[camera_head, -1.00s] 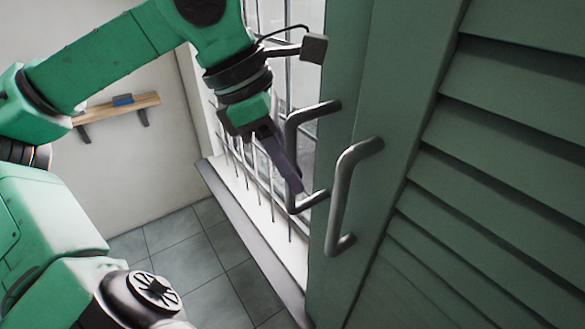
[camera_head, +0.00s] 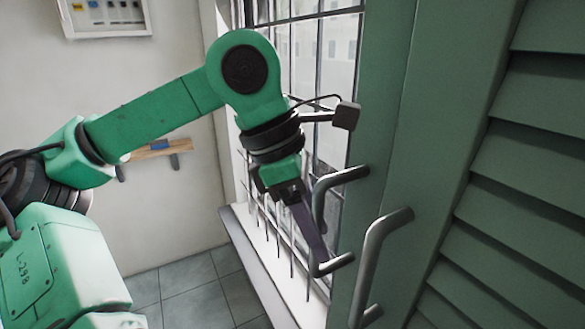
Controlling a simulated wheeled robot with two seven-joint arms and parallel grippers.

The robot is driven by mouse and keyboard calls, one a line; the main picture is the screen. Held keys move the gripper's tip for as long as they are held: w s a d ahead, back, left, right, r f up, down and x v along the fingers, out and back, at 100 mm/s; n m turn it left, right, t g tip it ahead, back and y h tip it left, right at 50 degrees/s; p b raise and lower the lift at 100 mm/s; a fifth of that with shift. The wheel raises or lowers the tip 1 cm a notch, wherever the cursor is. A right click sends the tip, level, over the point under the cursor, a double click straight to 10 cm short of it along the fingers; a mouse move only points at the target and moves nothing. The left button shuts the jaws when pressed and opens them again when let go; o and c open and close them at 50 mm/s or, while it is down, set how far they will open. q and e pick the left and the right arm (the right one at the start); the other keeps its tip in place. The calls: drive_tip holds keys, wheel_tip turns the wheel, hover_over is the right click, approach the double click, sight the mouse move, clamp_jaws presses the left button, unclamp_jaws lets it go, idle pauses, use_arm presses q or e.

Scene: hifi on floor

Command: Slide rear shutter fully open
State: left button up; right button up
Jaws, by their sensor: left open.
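A green louvred shutter (camera_head: 530,165) fills the right side of the view. A grey metal handle (camera_head: 369,262) stands on its near stile. A second grey handle (camera_head: 341,175) sits just behind it, toward the window. My left gripper (camera_head: 314,246) is open and points down beside the rear handle, on its left; its fingers overlap that handle in the picture, and I cannot tell if they touch it. My right gripper is not in view.
A barred window (camera_head: 310,60) lies behind the left arm, with a pale sill (camera_head: 262,240) below it. A small wooden shelf (camera_head: 162,150) and a white panel box (camera_head: 105,15) are on the left wall. Tiled floor (camera_head: 190,285) is clear below.

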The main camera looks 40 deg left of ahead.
use_arm(q)
drive_tip(key=v, duration=1.4)
drive_tip(key=shift+d, duration=0.2)
